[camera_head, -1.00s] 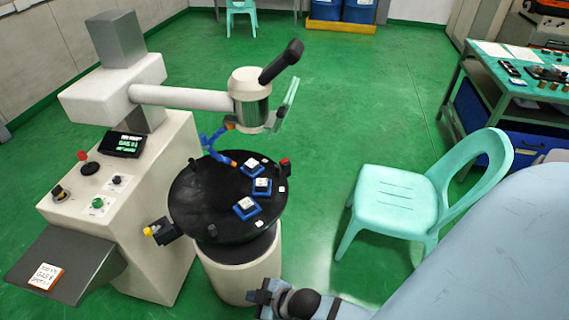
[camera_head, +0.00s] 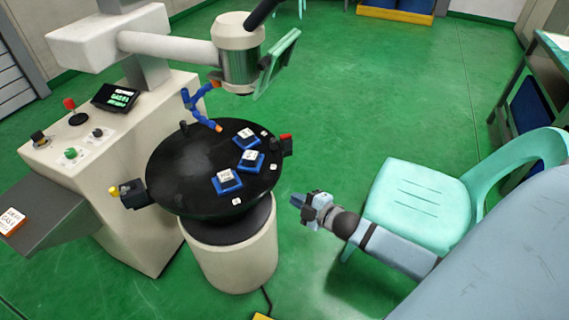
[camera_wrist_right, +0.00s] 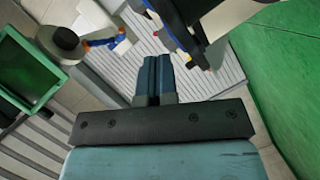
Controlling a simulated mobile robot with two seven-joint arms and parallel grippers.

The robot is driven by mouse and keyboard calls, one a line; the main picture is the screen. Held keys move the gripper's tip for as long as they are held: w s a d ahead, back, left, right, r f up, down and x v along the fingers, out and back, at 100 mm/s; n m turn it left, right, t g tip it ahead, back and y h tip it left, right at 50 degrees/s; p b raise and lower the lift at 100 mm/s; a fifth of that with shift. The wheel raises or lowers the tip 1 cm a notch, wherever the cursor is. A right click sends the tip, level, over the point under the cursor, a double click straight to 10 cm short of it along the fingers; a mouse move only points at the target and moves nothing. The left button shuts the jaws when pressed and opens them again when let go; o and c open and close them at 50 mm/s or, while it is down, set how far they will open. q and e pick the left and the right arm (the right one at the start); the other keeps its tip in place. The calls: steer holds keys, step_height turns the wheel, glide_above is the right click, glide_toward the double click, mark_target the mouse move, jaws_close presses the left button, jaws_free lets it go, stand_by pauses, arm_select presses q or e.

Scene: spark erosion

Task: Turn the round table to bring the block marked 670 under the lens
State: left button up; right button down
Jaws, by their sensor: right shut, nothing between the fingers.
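The black round table (camera_head: 175,170) stands on a cream pedestal. Several blue blocks with white labels sit on its right half: a back one (camera_head: 244,138), a middle one (camera_head: 250,161) and a front one (camera_head: 227,181). Their numbers are too small to read. The lens head (camera_head: 238,55) hangs from a cream arm above the table's back edge. My right gripper (camera_head: 297,200) is to the right of the table, apart from its rim. It is shut and empty, and its closed fingers also show in the right wrist view (camera_wrist_right: 154,78). My left gripper is out of view.
A red-tipped post (camera_head: 285,143) is at the table's right rim and a yellow-knobbed one (camera_head: 124,192) at its left. A blue-and-orange hose (camera_head: 197,103) reaches over the back. A pale green chair (camera_head: 420,195) stands close behind my right arm.

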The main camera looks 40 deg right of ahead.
mark_target(279, 158)
steer(key=w+d+n+t+b, duration=0.2)
steer(key=w+d+n+b, duration=0.2)
steer(key=w+d+n, duration=0.3)
steer(key=shift+m+y, duration=0.3)
steer(key=shift+m, duration=0.4)
steer(key=b+x, duration=0.1)
steer(key=x, duration=0.2)
steer(key=d+x, duration=0.1)
steer(key=x, duration=0.3)
steer(key=d+b+x, duration=0.1)
steer(key=x, duration=0.3)
steer(key=shift+w+d+r+b, duration=0.25)
steer(key=shift+w+r+b, duration=0.1)
steer(key=shift+w, duration=0.15)
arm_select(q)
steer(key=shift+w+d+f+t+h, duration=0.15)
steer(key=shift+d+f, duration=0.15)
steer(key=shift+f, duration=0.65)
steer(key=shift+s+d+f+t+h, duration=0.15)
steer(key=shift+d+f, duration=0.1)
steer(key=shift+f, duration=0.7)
arm_select(e)
steer(key=shift+w+d, duration=0.25)
steer(key=shift+w, duration=0.2)
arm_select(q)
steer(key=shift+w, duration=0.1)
arm_select(e)
steer(key=shift+w, duration=0.1)
